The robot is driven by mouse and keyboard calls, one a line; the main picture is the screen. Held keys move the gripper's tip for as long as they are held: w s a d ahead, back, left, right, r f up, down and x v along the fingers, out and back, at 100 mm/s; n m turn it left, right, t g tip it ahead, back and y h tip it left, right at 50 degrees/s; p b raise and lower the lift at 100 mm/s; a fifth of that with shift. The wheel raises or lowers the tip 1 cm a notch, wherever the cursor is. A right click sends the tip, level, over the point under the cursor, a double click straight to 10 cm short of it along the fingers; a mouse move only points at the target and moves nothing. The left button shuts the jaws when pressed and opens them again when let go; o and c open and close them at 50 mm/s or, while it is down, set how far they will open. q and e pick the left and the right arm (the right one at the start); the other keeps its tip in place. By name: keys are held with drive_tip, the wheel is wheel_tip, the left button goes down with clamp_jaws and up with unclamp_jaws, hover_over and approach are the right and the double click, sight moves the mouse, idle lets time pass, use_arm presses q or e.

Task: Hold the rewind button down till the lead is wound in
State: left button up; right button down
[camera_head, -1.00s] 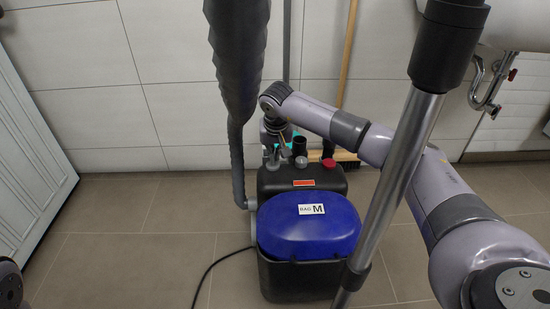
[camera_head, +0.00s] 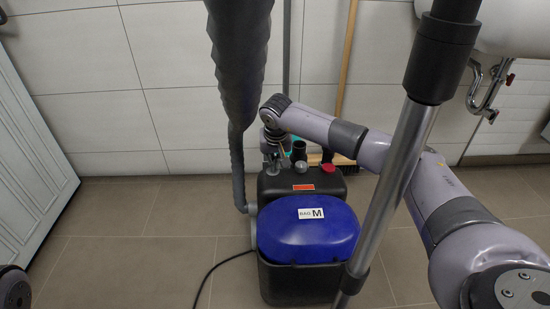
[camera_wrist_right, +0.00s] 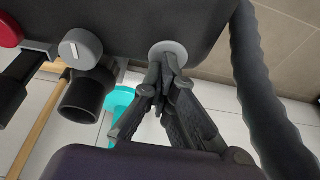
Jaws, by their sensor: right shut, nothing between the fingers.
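The vacuum cleaner (camera_head: 262,285), black with a blue lid (camera_head: 308,240) marked "BAG M", stands on the floor. My right gripper (camera_head: 271,165) points down at the left part of its top rear. In the right wrist view the right gripper (camera_wrist_right: 168,72) is shut and empty, its tips at a round grey button (camera_wrist_right: 168,49). The tips overlap the button and seem to touch it; how far it is pressed I cannot tell. A black lead (camera_head: 215,268) lies curved on the floor, from the machine's left side toward the bottom edge. My left gripper is not in view.
Beside the button are a grey knob (camera_wrist_right: 80,48), a black pipe stub (camera_wrist_right: 85,97) and a red cap (camera_wrist_right: 8,30). A ribbed hose (camera_head: 238,80) rises at the machine's left, and a metal tube (camera_head: 398,170) crosses in front. A broom (camera_head: 347,60) leans behind. The floor at left is clear.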

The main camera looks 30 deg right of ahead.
sight(276, 175)
drive_tip(key=shift+s+f, duration=0.3)
drive_tip(key=shift+f, duration=0.2)
drive_tip(key=d+v, duration=0.1)
drive_tip(key=v, duration=0.7)
drive_tip(key=shift+w+a+r, duration=0.3)
drive_tip(key=shift+a+r, duration=0.15)
drive_tip(key=shift+s, duration=0.1)
